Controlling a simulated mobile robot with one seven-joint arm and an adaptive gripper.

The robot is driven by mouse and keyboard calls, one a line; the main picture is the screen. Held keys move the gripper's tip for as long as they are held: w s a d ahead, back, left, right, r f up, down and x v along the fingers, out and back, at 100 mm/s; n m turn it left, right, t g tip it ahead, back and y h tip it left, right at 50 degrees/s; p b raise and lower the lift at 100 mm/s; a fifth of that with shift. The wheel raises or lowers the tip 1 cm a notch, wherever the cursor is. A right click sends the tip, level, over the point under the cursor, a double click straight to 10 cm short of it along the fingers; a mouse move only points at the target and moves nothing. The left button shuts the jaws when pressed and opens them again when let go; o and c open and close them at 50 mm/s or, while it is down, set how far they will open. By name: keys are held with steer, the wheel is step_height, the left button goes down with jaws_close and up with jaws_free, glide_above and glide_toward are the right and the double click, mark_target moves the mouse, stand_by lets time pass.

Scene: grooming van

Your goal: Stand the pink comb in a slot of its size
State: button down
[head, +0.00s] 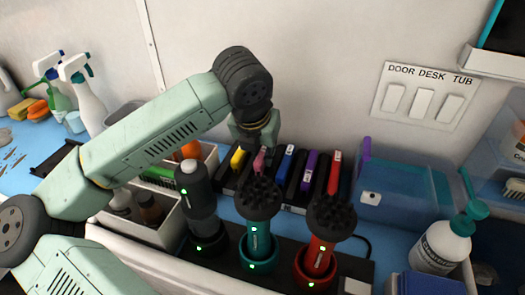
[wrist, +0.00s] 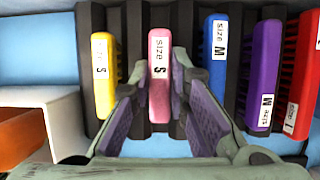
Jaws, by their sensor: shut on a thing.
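The pink comb (wrist: 159,50), labelled size S, is upright between the fingers of my gripper (wrist: 160,85) in the wrist view. The fingers are shut on its two sides. In the head view the pink comb (head: 259,161) shows just below my gripper (head: 256,148), at the black slotted rack (head: 229,181).
A purple comb (wrist: 264,75) and a red comb (wrist: 302,90) stand farther right in the rack. A blue translucent box (head: 400,195) is right of the rack, a white bin (head: 150,225) left.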

steer(key=shift+f+b, duration=0.3)
steer(key=shift+b, duration=0.05)
steer(key=c, duration=1.5)
jaws_free()
steer(key=shift+c, duration=0.2)
steer(key=shift+r, duration=0.1)
steer(key=shift+r+p, duration=0.5)
steer(key=shift+p, duration=0.25)
steer(key=b+v, duration=0.1)
steer(key=v, duration=1.1)
